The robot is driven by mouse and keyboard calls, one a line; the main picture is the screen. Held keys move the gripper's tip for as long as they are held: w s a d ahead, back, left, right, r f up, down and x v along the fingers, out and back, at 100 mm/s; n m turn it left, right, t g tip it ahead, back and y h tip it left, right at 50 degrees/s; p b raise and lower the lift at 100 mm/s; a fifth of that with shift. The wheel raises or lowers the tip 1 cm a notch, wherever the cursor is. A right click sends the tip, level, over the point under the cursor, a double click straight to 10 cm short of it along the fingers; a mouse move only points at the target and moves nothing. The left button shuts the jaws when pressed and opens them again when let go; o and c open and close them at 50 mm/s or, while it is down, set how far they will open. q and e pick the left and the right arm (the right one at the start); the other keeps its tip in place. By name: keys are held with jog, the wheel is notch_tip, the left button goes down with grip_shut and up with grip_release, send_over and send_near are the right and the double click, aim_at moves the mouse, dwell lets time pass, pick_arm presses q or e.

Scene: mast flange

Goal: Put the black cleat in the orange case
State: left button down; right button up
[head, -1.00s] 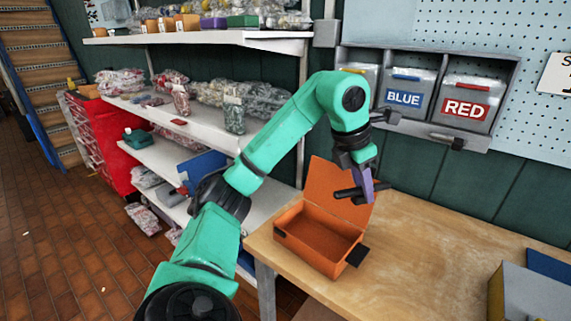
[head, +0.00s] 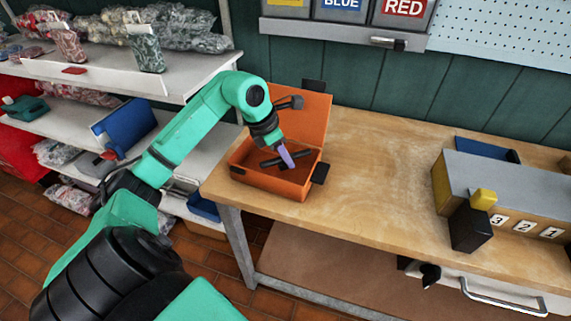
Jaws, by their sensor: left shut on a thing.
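The orange case (head: 283,189) stands open at the left end of the wooden bench, its lid (head: 303,118) raised at the back. My left gripper (head: 288,157), with a purple finger showing, points down over the case's opening. It is shut on the black cleat (head: 269,163), a dark bar that sticks out to both sides of the finger. The cleat lies within the case's outline; whether it touches the floor of the case I cannot tell. The gripper hides part of the cleat. My right gripper is not in view.
The wooden bench (head: 380,170) is clear to the right of the case. A grey-topped box (head: 510,185) with number labels stands at the right, a black block (head: 470,229) with a yellow top at its front. Shelves (head: 120,75) of bagged goods stand at the left.

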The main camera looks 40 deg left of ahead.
aim_at(286, 165)
pick_arm(q)
notch_tip(286, 165, down, 3)
jog(key=shift+r, duration=0.2)
jog(key=shift+f, duration=0.15)
jog(key=c, duration=1.1)
grip_release()
jog(key=shift+f, duration=0.1)
jog(key=o, duration=0.4)
jog(key=shift+r, duration=0.25)
jog(key=shift+s+a+r, duration=0.1)
jog(key=shift+r, duration=0.2)
jog(key=b+v, duration=0.1)
jog(key=v, duration=1)
jog(key=shift+r, duration=0.2)
